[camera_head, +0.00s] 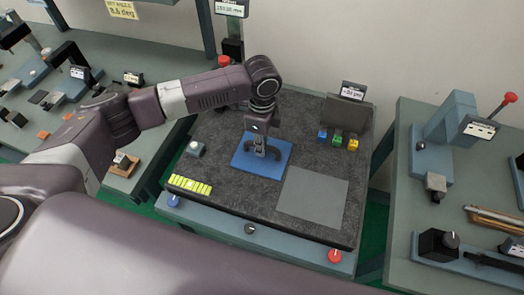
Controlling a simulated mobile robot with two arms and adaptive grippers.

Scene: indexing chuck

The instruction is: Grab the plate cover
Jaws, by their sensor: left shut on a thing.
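A flat blue plate (243,163), which I take to be the plate cover, lies on the dark speckled top of the middle table (225,205). My left gripper (260,153) points straight down over the middle of the blue plate, with its fingers shut at a small metallic part there. The fingers hide most of that part, and I cannot tell whether the plate is lifted off the surface. My right gripper is not in view.
A grey square (313,194) lies to the right of the blue plate. Small coloured blocks (338,139) stand behind, near an upright grey panel (347,117). A yellow-green strip (190,185) lies at front left. Benches with tools stand on both sides.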

